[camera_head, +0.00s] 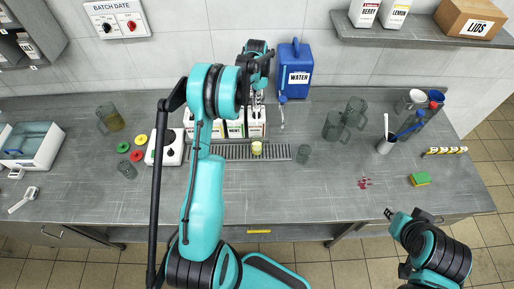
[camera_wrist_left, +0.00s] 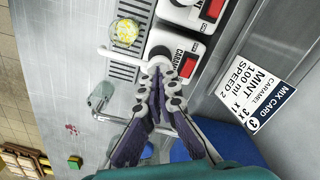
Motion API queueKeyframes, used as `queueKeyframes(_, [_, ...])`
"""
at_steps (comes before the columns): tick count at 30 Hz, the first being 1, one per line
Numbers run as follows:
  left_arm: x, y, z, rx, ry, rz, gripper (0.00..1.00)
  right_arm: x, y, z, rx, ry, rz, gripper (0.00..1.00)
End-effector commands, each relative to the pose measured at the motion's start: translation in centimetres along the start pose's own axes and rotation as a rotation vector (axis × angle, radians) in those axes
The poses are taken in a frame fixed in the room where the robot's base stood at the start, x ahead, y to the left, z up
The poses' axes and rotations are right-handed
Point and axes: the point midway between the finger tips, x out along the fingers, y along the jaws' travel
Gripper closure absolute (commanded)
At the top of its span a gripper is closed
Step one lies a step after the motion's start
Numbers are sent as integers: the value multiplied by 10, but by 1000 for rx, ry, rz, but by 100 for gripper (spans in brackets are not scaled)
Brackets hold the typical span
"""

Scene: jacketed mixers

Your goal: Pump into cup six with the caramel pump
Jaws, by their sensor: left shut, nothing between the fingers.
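The caramel pump bottle (camera_wrist_left: 178,52), white with a red label, is the rightmost of the dispensers in the head view (camera_head: 257,122). Its white spout (camera_wrist_left: 108,51) reaches out over the drip tray. My left gripper (camera_wrist_left: 158,72) is shut and empty, its fingertips close over the caramel pump's top; I cannot tell whether they touch. It also shows in the head view (camera_head: 258,92). A cup with yellow contents (camera_head: 256,148) stands on the drip tray by the spout end, also in the left wrist view (camera_wrist_left: 125,32). My right gripper (camera_head: 389,213) is at lower right, its fingers unclear.
The drip tray (camera_head: 225,151) runs along the dispensers' front. A blue water jug (camera_head: 295,70) stands behind right. Glass mugs (camera_head: 334,126), a small glass (camera_head: 303,153) and a utensil holder (camera_head: 386,145) stand to the right. A mix card (camera_wrist_left: 268,92) is on the wall.

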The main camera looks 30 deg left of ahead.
Motion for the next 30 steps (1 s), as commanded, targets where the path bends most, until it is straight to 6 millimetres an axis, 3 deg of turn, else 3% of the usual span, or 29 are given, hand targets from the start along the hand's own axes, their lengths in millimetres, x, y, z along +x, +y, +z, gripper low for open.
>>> queueKeyframes(17, [25,0,0,0,0,0,100,17,0,12,0,0,0,74])
queueKeyframes(30, [16,0,0,0,-1,1,100,13,0,9,0,0,0,74])
